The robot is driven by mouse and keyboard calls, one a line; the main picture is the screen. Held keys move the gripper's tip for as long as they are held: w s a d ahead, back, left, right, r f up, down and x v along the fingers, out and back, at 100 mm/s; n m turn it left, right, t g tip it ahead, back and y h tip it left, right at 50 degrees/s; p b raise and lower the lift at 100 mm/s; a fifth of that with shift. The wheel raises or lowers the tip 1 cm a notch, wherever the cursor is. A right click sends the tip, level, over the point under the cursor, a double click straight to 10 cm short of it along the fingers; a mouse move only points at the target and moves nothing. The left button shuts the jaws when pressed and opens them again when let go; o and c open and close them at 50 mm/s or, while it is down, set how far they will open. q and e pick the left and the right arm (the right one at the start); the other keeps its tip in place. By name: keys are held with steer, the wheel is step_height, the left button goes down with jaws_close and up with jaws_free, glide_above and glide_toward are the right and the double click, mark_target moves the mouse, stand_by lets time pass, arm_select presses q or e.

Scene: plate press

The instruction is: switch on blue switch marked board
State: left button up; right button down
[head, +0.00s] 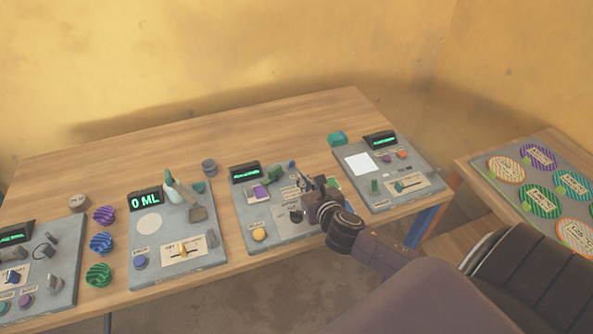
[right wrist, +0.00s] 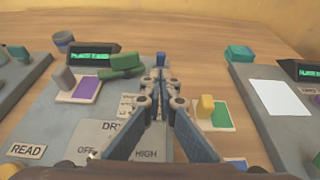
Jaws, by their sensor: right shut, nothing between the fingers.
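My right gripper (head: 304,180) is shut and empty over the third grey board (head: 285,236), which has a green-lit display. In the right wrist view its closed fingers (right wrist: 157,82) point across the same board (right wrist: 55,122). A small blue piece (right wrist: 161,60) shows just beyond the fingertips, near the board's far edge; I cannot tell whether they touch it. A blue knob (head: 13,278) sits on the far-left board (head: 60,290). A blue round button (head: 140,262) is on the second board (head: 150,282). The switch labels are too small to read. My left gripper is not in view.
Another board (head: 405,200) with a white pad lies right. Striped discs (head: 101,242) lie between the left boards. A tray of discs (head: 485,172) is far right.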

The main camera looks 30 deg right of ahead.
mark_target(292, 166)
steer(key=x, duration=0.4)
steer(key=shift+w+f, duration=0.1)
steer(key=shift+w, duration=0.35)
steer(key=shift+w+d+f, duration=0.1)
